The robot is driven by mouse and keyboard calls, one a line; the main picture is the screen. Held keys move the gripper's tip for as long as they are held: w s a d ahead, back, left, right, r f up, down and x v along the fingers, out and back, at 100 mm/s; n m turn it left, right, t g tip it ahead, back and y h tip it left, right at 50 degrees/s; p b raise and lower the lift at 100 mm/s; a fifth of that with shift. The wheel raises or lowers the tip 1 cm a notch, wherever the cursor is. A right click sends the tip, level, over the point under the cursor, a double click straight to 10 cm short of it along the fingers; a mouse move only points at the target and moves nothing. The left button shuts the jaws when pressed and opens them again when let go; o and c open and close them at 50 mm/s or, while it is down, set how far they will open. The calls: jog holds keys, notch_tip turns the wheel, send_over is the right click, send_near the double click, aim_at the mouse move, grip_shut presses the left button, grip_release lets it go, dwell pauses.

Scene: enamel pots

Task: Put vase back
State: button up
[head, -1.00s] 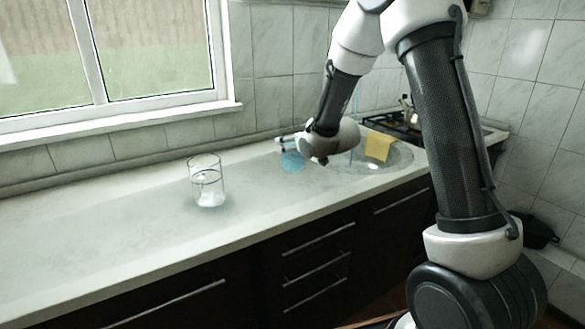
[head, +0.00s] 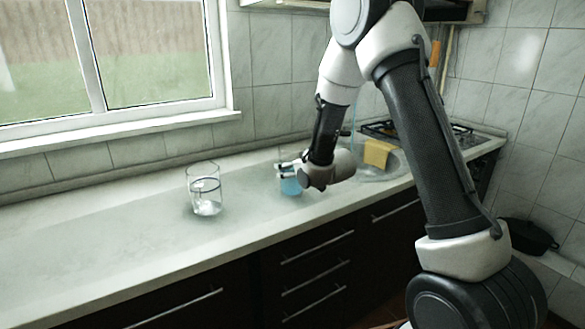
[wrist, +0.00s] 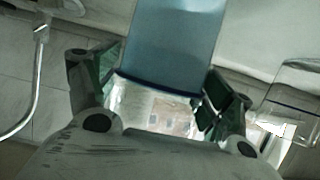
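A glass vase (head: 291,187) with a blue lower part shows at the front of my gripper in the head view. It also shows in the wrist view (wrist: 170,45), blue beyond a dark blue line and clear nearer my gripper. My gripper (head: 291,170) has one finger on each side of the clear part, and in the wrist view my gripper (wrist: 162,95) looks closed against it. I cannot tell whether the vase's base touches the worktop.
A clear drinking-glass-shaped vessel (head: 204,190) stands upright on the worktop (head: 110,235) to the left, with clear space between. A sink with a yellow cloth (head: 377,154) and a hob (head: 400,130) are at the right. The window wall bounds the back.

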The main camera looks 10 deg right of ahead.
jog(key=shift+o, duration=0.8)
jog(key=shift+s+r, duration=0.15)
jog(key=shift+r, duration=0.05)
jog(key=s+d+r+m+g+h, duration=0.1)
jog(key=s+d+r, duration=0.3)
jog(key=s, duration=0.3)
jog(key=s+d+r+g+h, duration=0.2)
jog(key=s+d+r, duration=0.2)
jog(key=s, duration=0.4)
jog(key=s+d+r+m+g+h, duration=0.1)
jog(key=s+d+r, duration=0.35)
jog(key=s, duration=0.25)
jog(key=s+d+r+g, duration=0.1)
jog(key=s+g, duration=0.1)
jog(key=s, duration=0.9)
jog(key=s+d+r+m+g, duration=0.1)
jog(key=s+r+g, duration=0.1)
jog(key=s, duration=0.8)
jog(key=shift+s+d+m+g, duration=0.15)
jog(key=shift+s+m+g, duration=0.15)
jog(key=shift+s, duration=0.05)
